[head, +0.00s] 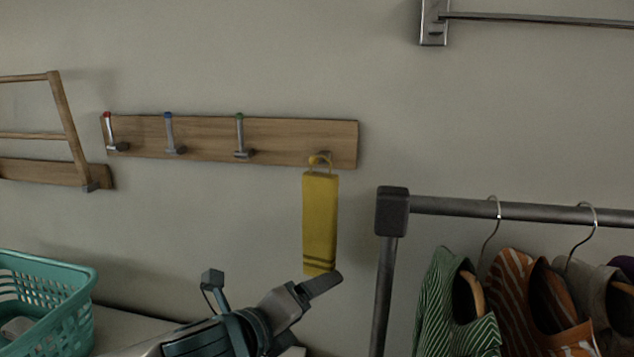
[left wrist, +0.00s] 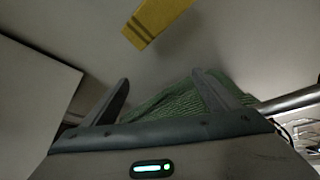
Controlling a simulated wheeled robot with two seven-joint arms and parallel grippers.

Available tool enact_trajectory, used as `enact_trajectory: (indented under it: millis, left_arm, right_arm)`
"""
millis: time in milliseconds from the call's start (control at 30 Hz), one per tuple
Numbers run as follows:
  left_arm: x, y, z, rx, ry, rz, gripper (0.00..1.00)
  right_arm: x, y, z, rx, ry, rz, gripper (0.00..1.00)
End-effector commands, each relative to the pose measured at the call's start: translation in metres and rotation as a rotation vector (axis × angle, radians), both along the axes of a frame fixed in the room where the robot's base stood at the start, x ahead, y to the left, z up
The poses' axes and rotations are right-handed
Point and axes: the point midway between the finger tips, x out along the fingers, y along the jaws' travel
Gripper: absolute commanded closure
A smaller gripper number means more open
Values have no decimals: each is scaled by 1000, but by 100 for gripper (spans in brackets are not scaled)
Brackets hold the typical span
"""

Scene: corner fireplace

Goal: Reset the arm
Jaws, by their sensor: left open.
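My left gripper (head: 322,284) comes in from the lower left in the head view, just below the lower end of a yellow strap-like piece (head: 320,222). In the left wrist view my left gripper (left wrist: 160,92) has its two fingers spread apart with nothing between them. The yellow piece (left wrist: 154,20) shows there beyond the fingertips, at the top. It hangs by a loop from the rightmost hook of a wooden hook board (head: 280,140) on the wall. My right gripper is in neither view.
A clothes rack (head: 384,290) with a green striped garment (head: 455,310) and an orange striped one (head: 530,290) stands at right. A teal basket (head: 70,285) is at lower left. A wooden rack (head: 62,120) is at far left, and a metal bar (head: 540,19) is at upper right.

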Motion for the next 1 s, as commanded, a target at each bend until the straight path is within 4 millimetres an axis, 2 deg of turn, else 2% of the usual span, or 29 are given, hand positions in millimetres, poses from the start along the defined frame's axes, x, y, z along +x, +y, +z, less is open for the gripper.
enact_trajectory:
  millis: [33, 467, 767, 1000]
  left_arm:
    - [-4, -1, -12, -50, 46, 18, 18]
    - [-31, 15, -92, -455, 396, 266, 18]
    - [-58, 42, -157, -714, 632, 511, 18]
    - [-92, 72, -215, -901, 799, 751, 18]
  right_arm:
    - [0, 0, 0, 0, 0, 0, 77]
    - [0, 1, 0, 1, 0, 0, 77]
    - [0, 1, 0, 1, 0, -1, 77]
    - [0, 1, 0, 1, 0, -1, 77]
